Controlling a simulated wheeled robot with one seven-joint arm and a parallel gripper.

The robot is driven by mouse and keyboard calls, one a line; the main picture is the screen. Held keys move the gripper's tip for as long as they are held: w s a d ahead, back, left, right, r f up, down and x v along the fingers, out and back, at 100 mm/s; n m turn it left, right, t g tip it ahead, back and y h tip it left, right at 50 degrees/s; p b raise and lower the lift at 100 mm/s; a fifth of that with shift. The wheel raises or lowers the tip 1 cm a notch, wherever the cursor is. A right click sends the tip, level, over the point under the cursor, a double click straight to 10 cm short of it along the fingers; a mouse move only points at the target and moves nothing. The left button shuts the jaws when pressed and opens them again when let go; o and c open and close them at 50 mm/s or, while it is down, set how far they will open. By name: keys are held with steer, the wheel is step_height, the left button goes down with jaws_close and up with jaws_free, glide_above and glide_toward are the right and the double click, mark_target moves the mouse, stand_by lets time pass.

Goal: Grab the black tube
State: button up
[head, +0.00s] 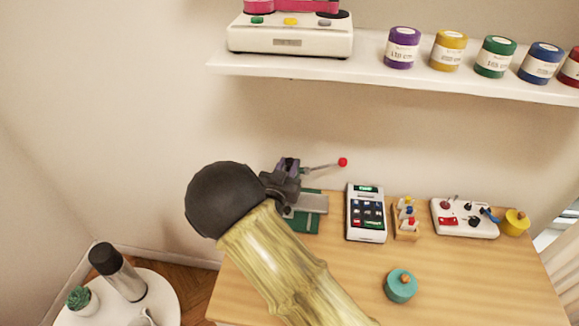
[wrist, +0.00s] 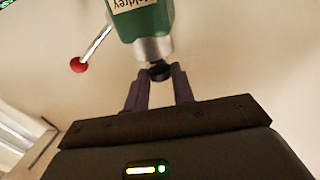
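A short black tube-like piece (wrist: 160,72) sits at the end of the silver nose of a green machine (wrist: 143,20) in the wrist view. My gripper (wrist: 160,70) has its two purple-grey fingers apart, one on each side of the black piece near the fingertips. I see no clear contact with it. In the head view my gripper (head: 288,164) is at the green machine (head: 308,222) at the table's back left, and my arm hides part of that machine. The black piece cannot be made out there.
A silver cylinder with a black top (head: 118,272) stands on a round white table (head: 163,296) at left. A keypad device (head: 366,212), control box (head: 464,218) and teal pot (head: 401,286) stand on the wooden table (head: 460,285). A white shelf (head: 400,77) hangs above.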

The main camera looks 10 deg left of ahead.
steer(key=shift+c, duration=1.4)
step_height(320, 180, up, 10)
steer(key=shift+b, duration=0.35)
